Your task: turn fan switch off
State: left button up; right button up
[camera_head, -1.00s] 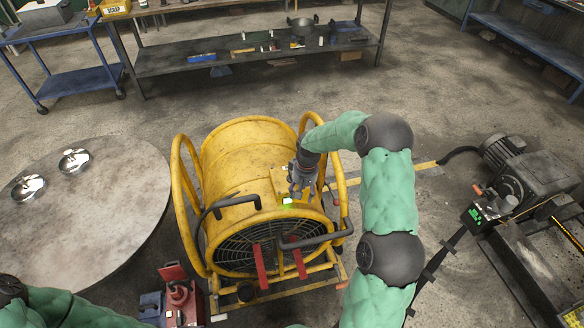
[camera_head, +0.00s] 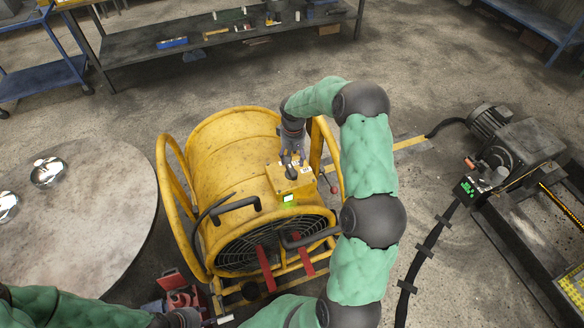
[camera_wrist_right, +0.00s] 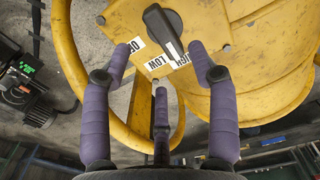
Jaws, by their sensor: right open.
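The yellow drum fan (camera_head: 215,150) stands on the floor at the centre of the head view. In the right wrist view, the black rotary fan switch (camera_wrist_right: 163,28) points toward the HIGH label (camera_wrist_right: 180,60). The LOW label (camera_wrist_right: 157,63) and OFF label (camera_wrist_right: 124,54) lie to its left. My right gripper (camera_head: 290,158) is at the box; in its wrist view (camera_wrist_right: 165,46) its purple fingers are open, with the tips around the lower part of the switch. Contact cannot be told.
A round table (camera_head: 85,225) with shiny metal dishes (camera_head: 47,172) stands left of the fan. A motor machine (camera_head: 515,150) is at the right. A workbench (camera_head: 225,42) is behind. Yellow tube rails (camera_head: 172,215) surround the fan. Open floor lies between fan and workbench.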

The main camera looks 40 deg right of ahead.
aim_at(293, 169)
notch_tip(293, 169, down, 7)
jog(key=shift+w+r+b, duration=0.1)
jog(key=shift+b, duration=0.5)
jog(key=c, duration=1.1)
